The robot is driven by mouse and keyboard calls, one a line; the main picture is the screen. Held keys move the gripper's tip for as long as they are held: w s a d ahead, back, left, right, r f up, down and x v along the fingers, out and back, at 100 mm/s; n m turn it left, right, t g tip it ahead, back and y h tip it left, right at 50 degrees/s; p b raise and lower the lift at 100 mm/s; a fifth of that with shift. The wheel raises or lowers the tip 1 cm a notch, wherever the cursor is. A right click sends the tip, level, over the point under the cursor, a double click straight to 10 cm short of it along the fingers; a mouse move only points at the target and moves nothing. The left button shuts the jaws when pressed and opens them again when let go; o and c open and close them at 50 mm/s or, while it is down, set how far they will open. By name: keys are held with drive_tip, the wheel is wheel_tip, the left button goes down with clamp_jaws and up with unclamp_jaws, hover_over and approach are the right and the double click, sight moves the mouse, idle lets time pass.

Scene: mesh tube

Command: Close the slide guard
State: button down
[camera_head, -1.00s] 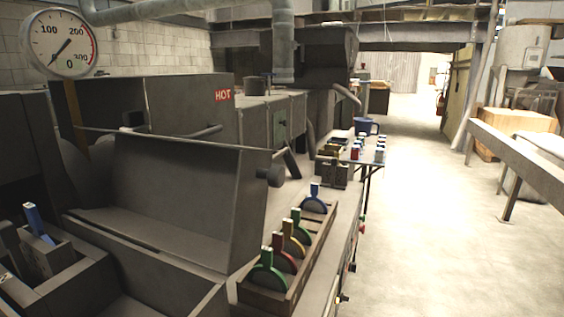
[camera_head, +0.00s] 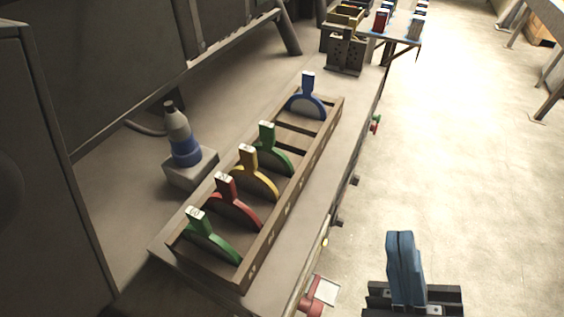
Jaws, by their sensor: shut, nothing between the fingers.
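I cannot tell for sure which part is the slide guard. A large dark machine panel (camera_head: 120,65) with a pale lower edge fills the upper left of the head view, cut off by the frame. My gripper (camera_head: 403,240) is at the bottom right, its two blue fingers shut together and empty. It appears over the floor side of the bench, apart from the panel and the rack.
A wooden rack (camera_head: 285,222) holds several coloured round-ended paddles with numbered handles. A grey and blue cone-shaped piece (camera_head: 180,138) stands on a block to its left. A grey cabinet (camera_head: 50,190) blocks the far left. The floor (camera_head: 470,150) at right is clear.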

drive_tip(key=w+a+r+m+t+b, duration=0.1)
drive_tip(key=w+a+r+m+t, duration=0.3)
drive_tip(key=m+t, duration=1.05)
drive_tip(key=a+r+m+t+b, duration=0.2)
drive_tip(key=a+m+t, duration=0.5)
drive_tip(key=m+t, duration=0.7)
drive_tip(key=n+g+h+p, duration=0.1)
drive_tip(key=g+h+p, duration=0.15)
drive_tip(key=p, duration=0.35)
approach(9, 196)
drive_tip(key=shift+t, duration=0.5)
drive_tip(key=s+d, duration=0.1)
drive_tip(key=s, duration=0.1)
drive_tip(key=s+d, duration=0.1)
drive_tip(key=s, duration=0.1)
drive_tip(key=s+d, duration=0.1)
drive_tip(key=s, duration=0.2)
drive_tip(key=shift+d+f, duration=0.1)
drive_tip(key=shift+d, duration=0.1)
drive_tip(key=shift+a+n+h+b, duration=0.1)
drive_tip(key=shift+n+h+b, duration=0.15)
drive_tip(key=shift+b, duration=0.35)
